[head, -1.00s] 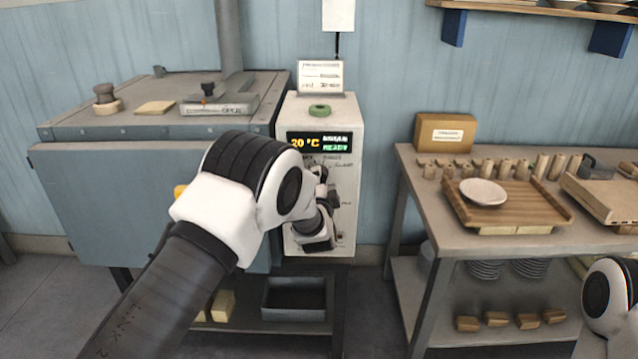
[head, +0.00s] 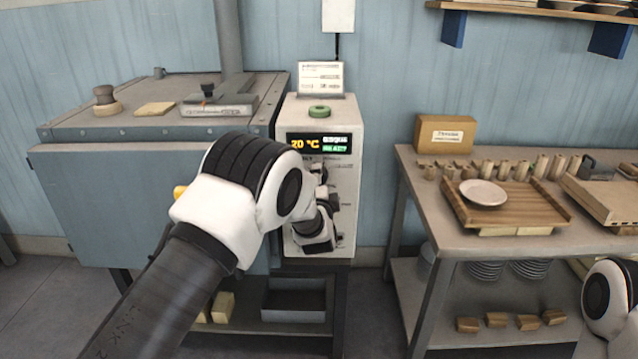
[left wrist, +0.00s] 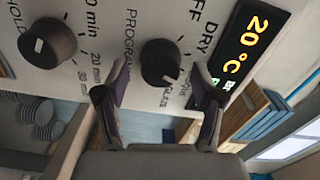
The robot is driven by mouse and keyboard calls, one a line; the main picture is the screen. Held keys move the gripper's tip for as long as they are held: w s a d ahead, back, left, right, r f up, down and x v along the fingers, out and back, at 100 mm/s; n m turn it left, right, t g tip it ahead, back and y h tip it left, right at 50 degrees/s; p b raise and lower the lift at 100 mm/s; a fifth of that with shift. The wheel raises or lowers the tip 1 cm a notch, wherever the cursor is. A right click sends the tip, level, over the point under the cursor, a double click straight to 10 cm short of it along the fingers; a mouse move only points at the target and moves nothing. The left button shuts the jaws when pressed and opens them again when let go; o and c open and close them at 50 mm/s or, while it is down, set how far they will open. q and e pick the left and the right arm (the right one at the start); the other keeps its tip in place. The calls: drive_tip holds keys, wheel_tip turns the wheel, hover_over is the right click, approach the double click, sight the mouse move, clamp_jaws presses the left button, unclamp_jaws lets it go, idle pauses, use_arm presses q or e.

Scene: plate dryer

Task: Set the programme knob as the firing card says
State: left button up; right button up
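The white control box (head: 344,208) has a display reading 20 °C. In the left wrist view the black programme knob (left wrist: 162,63) is on the panel, beside the labels "PROGRAM", "OFF" and "DRY". My left gripper (left wrist: 157,100) is open, with its two fingertips apart on either side of the knob's lower side. I cannot tell whether they touch it. In the head view my left gripper (head: 325,222) is at the panel front, and my arm hides part of the panel. The firing card (head: 321,77) stands on the box; its print is too small to read. My right gripper is out of view.
The hold knob (left wrist: 47,44), with minute marks, is left of the programme knob in the wrist view. A blue-grey dryer cabinet (head: 110,190) stands left; a workbench (head: 440,215) with a tray and plate stands right.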

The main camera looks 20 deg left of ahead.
use_arm(q)
drive_tip(key=shift+s, duration=0.1)
drive_tip(key=v, duration=1.1)
drive_tip(key=shift+s, duration=0.35)
drive_tip(key=shift+d, duration=0.15)
